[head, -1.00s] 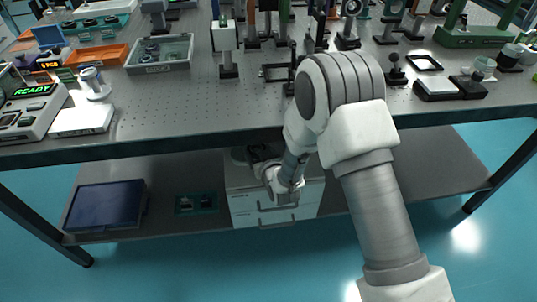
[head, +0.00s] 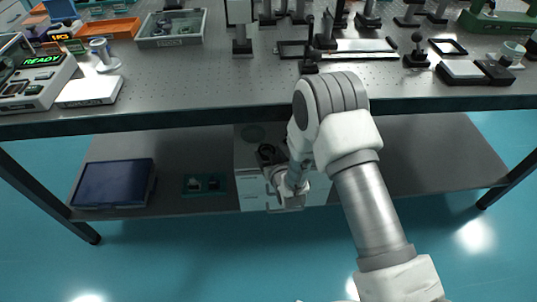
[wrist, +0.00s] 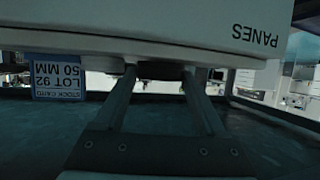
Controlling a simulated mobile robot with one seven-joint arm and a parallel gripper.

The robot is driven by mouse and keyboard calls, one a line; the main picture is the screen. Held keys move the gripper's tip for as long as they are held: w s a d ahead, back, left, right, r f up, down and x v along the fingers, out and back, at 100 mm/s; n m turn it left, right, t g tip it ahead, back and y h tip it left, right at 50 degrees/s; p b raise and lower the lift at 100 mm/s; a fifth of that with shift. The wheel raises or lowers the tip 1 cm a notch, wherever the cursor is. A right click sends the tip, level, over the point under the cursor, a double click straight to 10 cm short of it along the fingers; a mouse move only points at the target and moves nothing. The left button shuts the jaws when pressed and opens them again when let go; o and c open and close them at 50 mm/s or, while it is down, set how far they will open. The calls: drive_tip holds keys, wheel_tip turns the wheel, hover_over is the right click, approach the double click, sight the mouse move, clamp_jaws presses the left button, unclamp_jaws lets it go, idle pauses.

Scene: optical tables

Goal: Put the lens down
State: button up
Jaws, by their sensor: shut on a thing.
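In the wrist view the fingertips of my gripper (wrist: 160,78) close on both sides of this dark piece (wrist: 160,70), close to the edge of a white front labelled PANES (wrist: 255,36), which appears upside down. The glass is not clear, and I cannot tell whether the piece touches the cabinet.
The lower shelf (head: 415,170) holds a dark blue flat case (head: 113,184) and a small teal tray (head: 205,184) left of the cabinet. A blue 50 MM label (wrist: 60,77) hangs in the wrist view.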

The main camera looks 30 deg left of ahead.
drive_tip(key=shift+f, duration=0.2)
drive_tip(key=o, duration=1.4)
drive_tip(key=shift+c, duration=0.2)
